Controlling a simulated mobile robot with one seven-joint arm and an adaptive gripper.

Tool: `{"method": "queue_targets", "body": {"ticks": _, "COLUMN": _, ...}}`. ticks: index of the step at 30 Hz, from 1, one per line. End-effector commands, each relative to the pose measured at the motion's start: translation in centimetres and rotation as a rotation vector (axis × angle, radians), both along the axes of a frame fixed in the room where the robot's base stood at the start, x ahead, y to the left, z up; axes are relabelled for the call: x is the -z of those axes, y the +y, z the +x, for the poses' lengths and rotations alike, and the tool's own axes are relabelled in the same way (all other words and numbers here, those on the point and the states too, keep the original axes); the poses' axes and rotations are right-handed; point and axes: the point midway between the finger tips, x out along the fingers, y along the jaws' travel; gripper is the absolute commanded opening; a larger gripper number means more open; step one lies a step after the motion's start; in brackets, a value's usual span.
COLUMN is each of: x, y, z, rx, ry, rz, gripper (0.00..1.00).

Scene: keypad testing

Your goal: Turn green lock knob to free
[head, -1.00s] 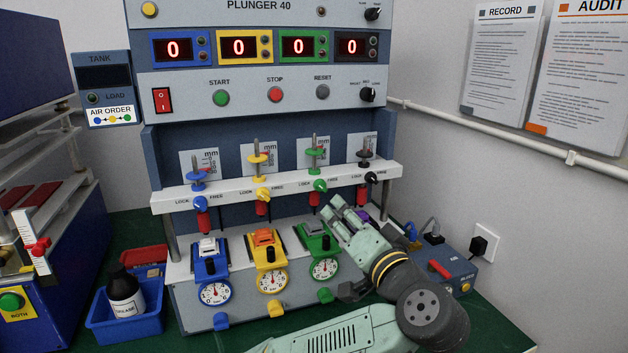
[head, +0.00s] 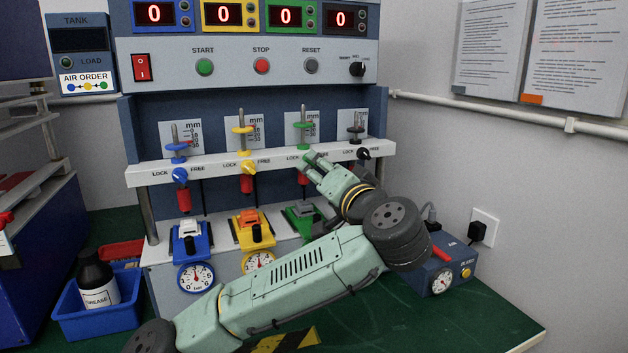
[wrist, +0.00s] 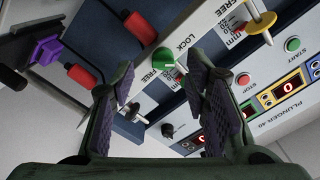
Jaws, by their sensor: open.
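The green lock knob (wrist: 163,57) is on the white rail, beside its LOCK and FREE labels, in the wrist view. It appears between and beyond my open fingertips (wrist: 160,72), with nothing gripped. In the head view the green knob (head: 308,156) is mostly covered by my gripper (head: 314,163), which is at the rail. I cannot tell whether the fingers touch the knob, nor clearly which way it points.
The white rail (head: 215,167) also carries a blue knob (head: 180,175), a yellow knob (head: 247,168) and a black knob (head: 363,154). Red plungers hang below. A blue box (head: 440,270) stands at right. Green table is clear at front right.

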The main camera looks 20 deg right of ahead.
Motion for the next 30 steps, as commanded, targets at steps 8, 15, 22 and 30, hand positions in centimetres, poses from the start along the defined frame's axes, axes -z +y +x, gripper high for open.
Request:
{"method": "queue_targets", "body": {"ticks": 8, "x": -0.5, "y": 0.2, "z": 3.4, "rx": -0.001, "ry": -0.001, "rz": 0.000, "gripper": 0.42}}
{"method": "queue_targets", "body": {"ticks": 15, "x": -0.4, "y": 0.2, "z": 3.8, "rx": 0.000, "ry": -0.001, "rz": -0.001, "gripper": 0.42}}
{"method": "queue_targets", "body": {"ticks": 22, "x": -0.4, "y": 0.2, "z": 3.8, "rx": 0.001, "ry": -0.002, "rz": -0.001, "gripper": 0.34}}
{"method": "queue_targets", "body": {"ticks": 30, "x": -0.3, "y": 0.2, "z": 3.7, "rx": 0.001, "ry": -0.002, "rz": -0.001, "gripper": 0.16}}
